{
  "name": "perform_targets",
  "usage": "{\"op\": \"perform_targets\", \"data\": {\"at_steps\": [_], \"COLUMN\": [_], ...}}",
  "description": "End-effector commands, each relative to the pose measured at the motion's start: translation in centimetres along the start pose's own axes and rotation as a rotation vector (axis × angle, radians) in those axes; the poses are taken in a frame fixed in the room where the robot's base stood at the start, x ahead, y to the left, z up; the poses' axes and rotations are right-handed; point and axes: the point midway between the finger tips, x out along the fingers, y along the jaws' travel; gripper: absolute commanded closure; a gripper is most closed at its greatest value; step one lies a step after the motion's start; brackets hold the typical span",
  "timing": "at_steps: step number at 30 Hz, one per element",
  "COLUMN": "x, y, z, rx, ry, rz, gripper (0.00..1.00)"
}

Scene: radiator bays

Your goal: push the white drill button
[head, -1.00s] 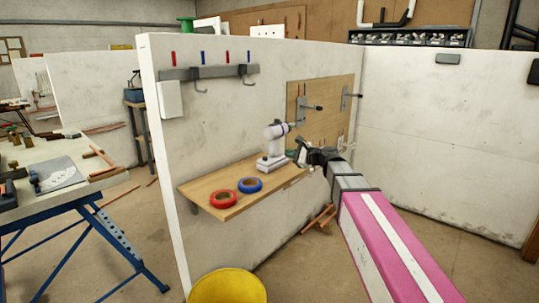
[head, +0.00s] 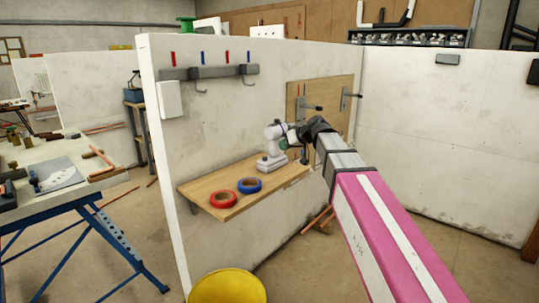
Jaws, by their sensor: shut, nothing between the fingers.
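The white drill (head: 270,149) stands upright on the wooden shelf (head: 212,196) fixed to the white partition wall, its nose pointing right. My gripper (head: 298,133) is at the right of the drill's upper body, close to its nose and handle. From this view I cannot tell whether it touches the drill. The gripper is dark and small here, shut with nothing in it. The drill's button is too small to make out, and part of the drill's front is hidden behind the gripper.
A red tape roll (head: 223,198) and a blue tape roll (head: 250,185) lie on the shelf in front of the drill. A wooden board (head: 335,93) with metal brackets hangs behind my arm. A yellow bucket (head: 227,287) stands on the floor below.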

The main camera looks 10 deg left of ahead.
Motion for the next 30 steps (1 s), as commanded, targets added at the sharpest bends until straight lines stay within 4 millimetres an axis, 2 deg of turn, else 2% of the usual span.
{"op": "perform_targets", "data": {"at_steps": [3, 7, 20, 26, 30], "x": [-0.3, -0.5, -0.3, 1.8, 4.2], "y": [-0.1, -0.2, -0.2, -0.1, 0.1], "z": [-0.3, -0.4, -0.4, -0.3, -0.3], "rx": [-0.128, -0.201, -0.217, -0.215, -0.215], "ry": [-0.024, -0.04, -0.043, -0.045, -0.044], "rz": [0.02, 0.03, 0.032, 0.03, 0.03], "gripper": [1.0, 1.0, 1.0, 1.0, 1.0]}}
